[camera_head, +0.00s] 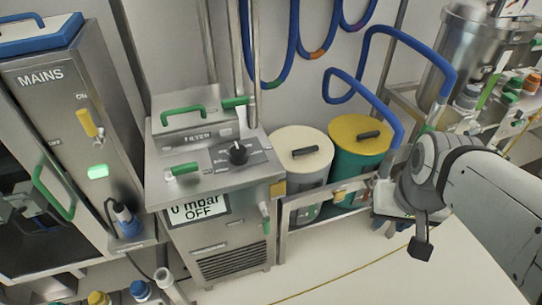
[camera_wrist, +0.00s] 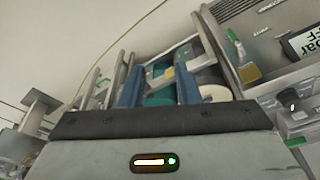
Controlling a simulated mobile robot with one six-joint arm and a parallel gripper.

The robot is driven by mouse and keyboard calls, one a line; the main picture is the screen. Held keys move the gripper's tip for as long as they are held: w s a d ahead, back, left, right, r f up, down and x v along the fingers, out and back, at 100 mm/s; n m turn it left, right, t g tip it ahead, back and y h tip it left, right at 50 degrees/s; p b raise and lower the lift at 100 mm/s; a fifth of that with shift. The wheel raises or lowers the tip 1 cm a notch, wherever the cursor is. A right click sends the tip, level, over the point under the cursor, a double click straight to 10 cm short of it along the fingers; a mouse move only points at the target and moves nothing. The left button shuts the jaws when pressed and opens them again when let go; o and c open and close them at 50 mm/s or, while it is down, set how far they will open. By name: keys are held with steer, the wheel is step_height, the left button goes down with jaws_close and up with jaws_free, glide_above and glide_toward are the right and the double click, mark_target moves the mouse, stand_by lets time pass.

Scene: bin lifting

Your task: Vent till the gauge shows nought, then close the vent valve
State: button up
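The steel unit (camera_head: 215,240) stands left of centre in the head view. Its display (camera_head: 199,208) reads "0 mbar OFF"; part of it also shows at the right edge of the wrist view (camera_wrist: 303,42). A green-handled valve (camera_head: 183,169) sits on its top, another (camera_head: 236,102) is at the back by the pipes, and a small green lever (camera_head: 265,212) is on its right side. I cannot tell which is the vent valve. My gripper (camera_wrist: 160,85) has its two blue fingers apart with nothing between them. It is away to the right of the unit, pointing downward.
A black knob (camera_head: 238,153) is on the unit's top. A cream-lidded bin (camera_head: 301,143) and a yellow-lidded green bin (camera_head: 360,133) stand in a metal frame to the right. The MAINS cabinet (camera_head: 75,80) is at left. A blue hose (camera_head: 365,93) loops above the bins.

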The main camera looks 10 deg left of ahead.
steer(key=w+f+n+t+b, duration=0.4)
steer(key=w+f+t+b, duration=0.2)
steer(key=w+f+b, duration=1.05)
steer(key=w+a+f+n+t+y+b, duration=0.1)
steer(key=w+a+f+n+y, duration=0.15)
steer(key=f, duration=0.25)
steer(key=w+a+f+n+y+b, duration=0.1)
steer(key=w+a+f, duration=0.2)
steer(key=f, duration=0.2)
steer(key=n+y+b, duration=0.4)
steer(key=y+b, duration=0.4)
steer(key=b, duration=0.2)
glide_toward(269, 228)
steer(key=w+d, duration=0.2)
steer(key=w, duration=0.5)
steer(key=s+a+f+y+b, duration=0.1)
steer(key=s+a+n+g+y+b, duration=0.1)
steer(key=y, duration=0.1)
steer(key=s+a+f+g+y+b, duration=0.1)
steer(key=a+y, duration=0.1)
steer(key=shift+s+f+n, duration=0.2)
steer(key=shift+f+n, duration=0.05)
steer(key=shift+f, duration=0.1)
steer(key=b+x, duration=0.1)
steer(key=x, duration=0.6)
steer(key=shift+w+a+r, duration=0.1)
